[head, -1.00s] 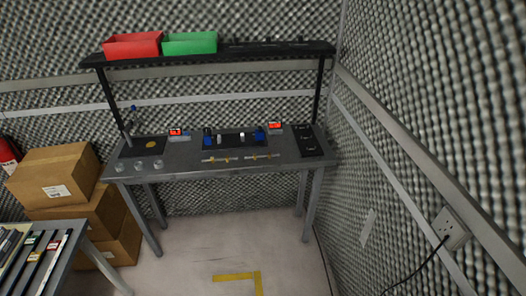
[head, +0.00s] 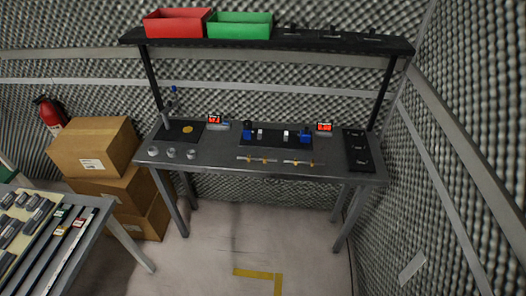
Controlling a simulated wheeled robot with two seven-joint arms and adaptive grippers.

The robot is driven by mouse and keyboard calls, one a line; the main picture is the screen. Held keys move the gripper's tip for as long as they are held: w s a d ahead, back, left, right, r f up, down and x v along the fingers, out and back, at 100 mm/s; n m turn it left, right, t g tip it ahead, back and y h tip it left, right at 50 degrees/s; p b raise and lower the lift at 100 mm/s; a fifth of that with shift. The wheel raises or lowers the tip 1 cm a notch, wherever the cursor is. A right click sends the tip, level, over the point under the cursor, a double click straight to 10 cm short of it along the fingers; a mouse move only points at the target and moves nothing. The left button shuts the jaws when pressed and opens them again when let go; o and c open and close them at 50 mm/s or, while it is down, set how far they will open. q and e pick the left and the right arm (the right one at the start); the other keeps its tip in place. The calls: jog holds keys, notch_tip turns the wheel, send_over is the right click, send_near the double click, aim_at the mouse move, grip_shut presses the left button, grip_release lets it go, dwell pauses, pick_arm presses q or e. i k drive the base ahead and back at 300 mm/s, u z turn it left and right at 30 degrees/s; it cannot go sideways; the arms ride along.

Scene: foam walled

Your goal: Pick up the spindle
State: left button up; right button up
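Two thin, light rods with brass-coloured parts lie near the front edge of the grey workbench (head: 222,160). They look like spindles: a left rod (head: 257,160) and a right rod (head: 298,163). They lie flat, end to end with a small gap, and are too small to tell apart in detail. Behind them a black fixture (head: 272,137) carries blue and silver blocks. Neither of my grippers is in view.
A red bin (head: 178,24) and a green bin (head: 240,27) stand on the black overhead shelf. Cardboard boxes (head: 95,147) are stacked left of the bench. A second table (head: 118,240) with tools is at lower left. Open floor (head: 230,225) lies in front of the bench.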

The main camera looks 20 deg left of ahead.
aim_at(265, 159)
jog(key=u, duration=0.55)
jog(key=i, duration=0.85)
jog(key=u, duration=0.85)
